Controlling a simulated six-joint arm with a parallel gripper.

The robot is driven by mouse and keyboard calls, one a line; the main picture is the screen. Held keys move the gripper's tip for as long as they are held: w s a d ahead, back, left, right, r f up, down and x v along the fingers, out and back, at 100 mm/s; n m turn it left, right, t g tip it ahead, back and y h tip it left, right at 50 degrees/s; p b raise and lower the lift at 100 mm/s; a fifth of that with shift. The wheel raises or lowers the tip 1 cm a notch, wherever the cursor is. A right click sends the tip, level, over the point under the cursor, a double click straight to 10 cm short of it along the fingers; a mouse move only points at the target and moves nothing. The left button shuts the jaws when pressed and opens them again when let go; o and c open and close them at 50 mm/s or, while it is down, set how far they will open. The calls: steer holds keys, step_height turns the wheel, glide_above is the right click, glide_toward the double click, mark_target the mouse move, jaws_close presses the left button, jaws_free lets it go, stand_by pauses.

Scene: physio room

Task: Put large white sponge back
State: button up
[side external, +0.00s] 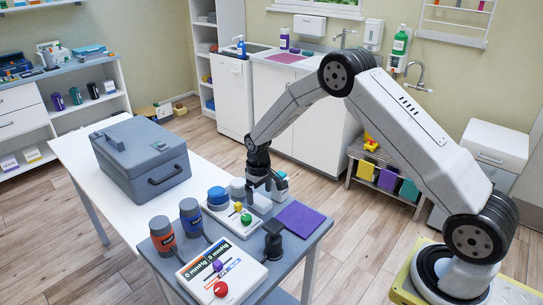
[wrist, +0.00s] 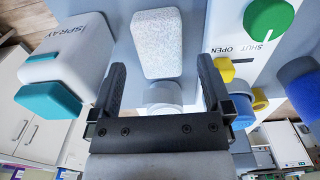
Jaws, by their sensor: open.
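A pale speckled block, which looks like the large white sponge (wrist: 157,42), shows in the wrist view just beyond the gap between my fingers. My gripper (wrist: 160,75) is open with nothing held between its fingers. A short whitish-grey round piece (wrist: 163,94) also shows between the fingers, nearer the gripper's body. In the side view my gripper (side external: 263,187) points down, low over the grey worktop (side external: 325,238). Pale items stand close around it there, and I cannot tell surely which is the sponge.
A white spray container (wrist: 70,58) with teal parts is close left of my fingers in the wrist view. A valve panel (side external: 240,224) with coloured knobs is close by. A purple mat (side external: 299,218) lies flat, a black-topped post (side external: 273,240) near it. A grey case (side external: 140,160) stands behind.

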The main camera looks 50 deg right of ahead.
mark_target(260, 201)
step_height(260, 201, up, 9)
steer(key=shift+f, duration=0.15)
stand_by(0.6)
steer(key=shift+s, duration=0.1)
steer(key=s+a+r+t, duration=0.1)
steer(key=s+a+r, duration=0.1)
steer(key=s, duration=0.9)
steer(key=s+a+r+t, duration=0.1)
steer(key=s+a, duration=0.3)
steer(key=s, duration=0.8)
steer(key=shift+s+a+r+t, duration=0.15)
steer(key=shift+r+t, duration=0.15)
steer(key=shift+r, duration=0.35)
